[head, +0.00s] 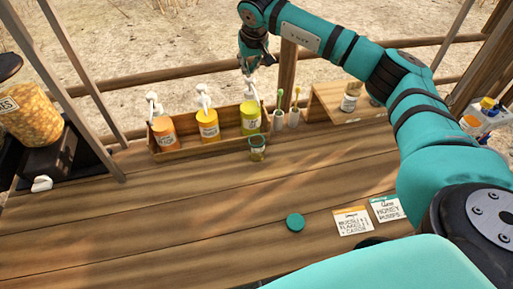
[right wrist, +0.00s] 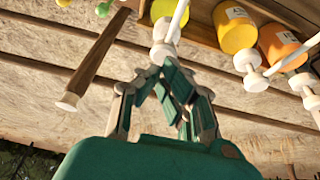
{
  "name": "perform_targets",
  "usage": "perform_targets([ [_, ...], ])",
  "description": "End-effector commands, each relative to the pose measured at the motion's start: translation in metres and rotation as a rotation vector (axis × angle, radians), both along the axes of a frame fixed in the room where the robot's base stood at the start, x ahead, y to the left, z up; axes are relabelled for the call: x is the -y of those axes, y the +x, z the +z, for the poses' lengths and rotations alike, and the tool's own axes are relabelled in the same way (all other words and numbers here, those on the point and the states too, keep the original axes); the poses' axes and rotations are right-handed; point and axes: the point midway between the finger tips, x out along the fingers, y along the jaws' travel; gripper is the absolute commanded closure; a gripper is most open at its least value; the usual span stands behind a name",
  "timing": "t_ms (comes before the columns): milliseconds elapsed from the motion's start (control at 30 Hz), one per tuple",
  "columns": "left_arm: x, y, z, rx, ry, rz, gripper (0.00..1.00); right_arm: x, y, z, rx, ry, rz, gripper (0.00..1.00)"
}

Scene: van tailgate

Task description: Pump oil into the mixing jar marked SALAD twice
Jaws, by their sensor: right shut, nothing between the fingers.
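Three pump bottles stand in a wooden rack: an orange one (head: 165,134), an amber one (head: 208,126) and a yellow-green one (head: 250,118). Their labels are too small to read, so I cannot tell which holds oil. My right gripper (head: 248,66) is shut and empty, just above the white pump head (head: 247,81) of the yellow-green bottle. In the right wrist view the shut fingers (right wrist: 171,63) are close to that white pump head (right wrist: 162,53); I cannot tell if they touch. A small glass jar (head: 257,149) stands in front of the rack; its marking is unreadable. My left gripper is out of view.
Two small white holders (head: 279,122) with green and yellow sticks stand right of the bottles. A wooden stand (head: 325,100) bears a small jar (head: 350,97). A teal disc (head: 295,222) and two cards (head: 352,221) lie in front. The tabletop's middle is clear.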

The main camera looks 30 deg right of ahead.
Motion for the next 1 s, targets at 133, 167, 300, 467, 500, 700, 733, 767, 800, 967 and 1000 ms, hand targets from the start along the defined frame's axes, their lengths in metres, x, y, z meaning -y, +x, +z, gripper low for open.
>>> perform_targets([
  [133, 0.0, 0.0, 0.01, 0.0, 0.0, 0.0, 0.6, 0.0, 0.0, 0.013, 0.001, 0.0, 0.0, 1.0],
  [167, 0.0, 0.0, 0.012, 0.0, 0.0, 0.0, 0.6, 0.0, 0.0, 0.017, 0.001, 0.0, 0.0, 1.0],
  [300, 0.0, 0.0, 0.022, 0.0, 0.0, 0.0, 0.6, 0.0, 0.0, 0.031, 0.001, 0.0, 0.0, 1.0],
  [467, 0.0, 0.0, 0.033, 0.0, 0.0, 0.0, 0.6, 0.0, 0.0, 0.047, 0.0, 0.0, 0.0, 1.0],
  [500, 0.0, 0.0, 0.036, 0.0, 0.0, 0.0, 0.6, 0.0, 0.0, 0.051, 0.0, 0.0, 0.0, 1.0],
  [700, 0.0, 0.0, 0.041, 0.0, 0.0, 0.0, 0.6, 0.0, 0.0, 0.06, -0.001, -0.001, 0.0, 1.0],
  [733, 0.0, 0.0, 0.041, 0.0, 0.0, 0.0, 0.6, 0.0, 0.0, 0.059, -0.001, -0.001, 0.0, 1.0],
  [767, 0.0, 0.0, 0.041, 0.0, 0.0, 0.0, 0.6, 0.0, 0.0, 0.059, -0.001, -0.001, 0.0, 1.0],
  [800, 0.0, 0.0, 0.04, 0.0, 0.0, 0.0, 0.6, 0.0, 0.0, 0.059, -0.001, -0.001, 0.0, 1.0],
  [967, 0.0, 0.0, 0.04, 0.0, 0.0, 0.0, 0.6, 0.0, 0.0, 0.059, 0.0, 0.0, 0.0, 1.0],
  [1000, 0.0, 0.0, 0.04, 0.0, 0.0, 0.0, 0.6, 0.0, 0.0, 0.059, 0.0, 0.0, 0.0, 1.0],
])
